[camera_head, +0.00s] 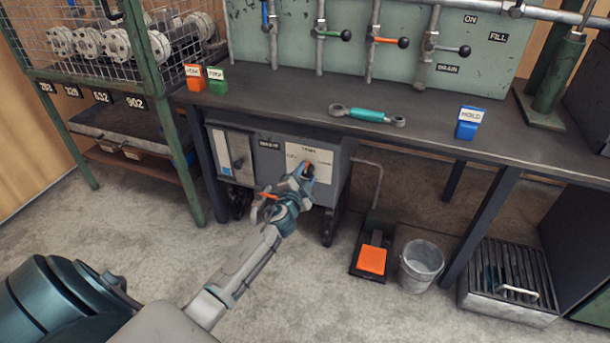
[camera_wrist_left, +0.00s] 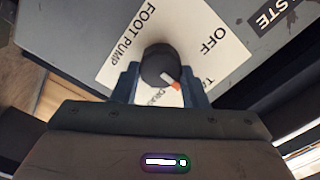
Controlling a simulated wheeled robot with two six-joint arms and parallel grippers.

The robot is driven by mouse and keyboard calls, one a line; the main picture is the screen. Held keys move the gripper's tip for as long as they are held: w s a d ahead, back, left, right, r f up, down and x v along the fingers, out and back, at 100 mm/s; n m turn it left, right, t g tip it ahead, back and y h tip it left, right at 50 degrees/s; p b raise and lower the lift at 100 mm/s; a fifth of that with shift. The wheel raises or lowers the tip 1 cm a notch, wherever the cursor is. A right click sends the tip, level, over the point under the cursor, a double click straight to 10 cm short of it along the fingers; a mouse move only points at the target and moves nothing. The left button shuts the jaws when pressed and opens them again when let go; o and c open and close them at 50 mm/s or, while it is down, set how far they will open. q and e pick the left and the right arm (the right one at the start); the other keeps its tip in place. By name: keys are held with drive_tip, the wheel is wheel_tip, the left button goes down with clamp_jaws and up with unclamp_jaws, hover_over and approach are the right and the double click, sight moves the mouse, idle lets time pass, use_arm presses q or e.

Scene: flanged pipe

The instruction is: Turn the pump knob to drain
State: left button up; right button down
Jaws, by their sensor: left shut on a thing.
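The pump knob (camera_wrist_left: 158,66) is round and black with an orange pointer mark. In the left wrist view the mark points down and right, towards partly hidden lettering. The knob sits on a white label plate (camera_wrist_left: 215,45) that reads "FOOT PUMP" on the left and "OFF" at upper right. My left gripper (camera_wrist_left: 162,76) is shut on the knob, with one finger on each side. In the head view the left gripper (camera_head: 302,176) is at the front of the grey pump cabinet (camera_head: 268,164) and hides most of the knob. My right gripper is not in view.
The workbench (camera_head: 280,105) overhangs the cabinet. An orange foot pedal (camera_head: 372,259), a bucket (camera_head: 421,262) and a grated box (camera_head: 510,285) stand on the floor at right. Wall levers (camera_head: 433,45) with "ON", "FILL" and "DRAIN" labels are above the bench.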

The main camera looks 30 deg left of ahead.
use_arm(q)
drive_tip(key=m, duration=0.3)
drive_tip(key=shift+f, duration=0.1)
drive_tip(key=m, duration=0.3)
drive_tip(key=shift+d+m+p, duration=0.1)
drive_tip(key=shift+m+p, duration=0.2)
drive_tip(key=shift+p, duration=0.1)
drive_tip(key=m, duration=0.4)
drive_tip(key=shift+f+m+p, duration=0.25)
drive_tip(key=shift+m+p, duration=0.1)
drive_tip(key=shift+m, duration=0.35)
drive_tip(key=o, duration=1)
drive_tip(key=v, duration=1)
drive_tip(key=shift+s+p, duration=0.4)
